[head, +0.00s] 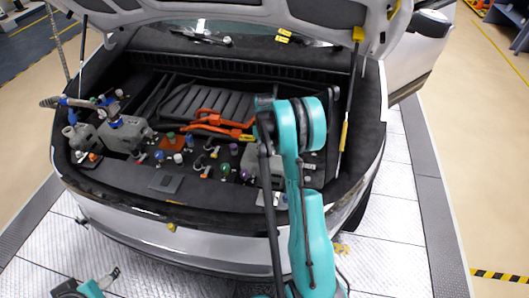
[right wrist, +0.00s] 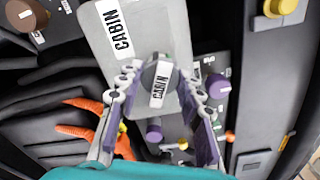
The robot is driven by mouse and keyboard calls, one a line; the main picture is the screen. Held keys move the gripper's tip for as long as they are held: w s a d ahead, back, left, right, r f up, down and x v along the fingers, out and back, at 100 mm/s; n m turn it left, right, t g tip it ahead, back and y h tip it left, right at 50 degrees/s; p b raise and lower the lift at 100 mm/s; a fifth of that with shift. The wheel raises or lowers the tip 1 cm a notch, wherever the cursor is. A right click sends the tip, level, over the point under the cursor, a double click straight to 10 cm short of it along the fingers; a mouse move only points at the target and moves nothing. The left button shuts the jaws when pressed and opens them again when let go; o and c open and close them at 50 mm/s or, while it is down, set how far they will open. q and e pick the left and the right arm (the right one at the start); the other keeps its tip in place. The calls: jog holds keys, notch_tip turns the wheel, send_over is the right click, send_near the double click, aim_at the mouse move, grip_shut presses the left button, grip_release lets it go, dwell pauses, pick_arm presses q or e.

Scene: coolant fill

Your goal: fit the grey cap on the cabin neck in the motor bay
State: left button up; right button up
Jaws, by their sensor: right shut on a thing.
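In the right wrist view my right gripper (right wrist: 160,82) is shut on the grey cap (right wrist: 161,72), with its purple-padded fingers on either side. The cap carries a white CABIN label. It is over the lower end of a grey tank (right wrist: 162,22), also labelled CABIN. The cabin neck is hidden under the cap, and I cannot tell whether the cap touches it. In the head view my right arm reaches into the motor bay and mostly hides the grey tank (head: 262,168). My left gripper (head: 112,274) is low at the left, outside the car; its opening is unclear.
Orange cables (head: 215,122) lie left of my right arm. Several coloured caps and fittings, including a purple cap (right wrist: 154,130), surround the tank. Another grey reservoir (head: 125,133) with a hose stands at the bay's left. The raised hood (head: 240,12) and its struts bound the space.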

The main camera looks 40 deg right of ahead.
jog(key=shift+m, duration=0.6)
jog(key=shift+m+b, duration=0.7)
jog(key=shift+m, duration=0.9)
jog(key=o, duration=1)
jog(key=shift+m, duration=0.3)
jog(key=shift+r, duration=0.1)
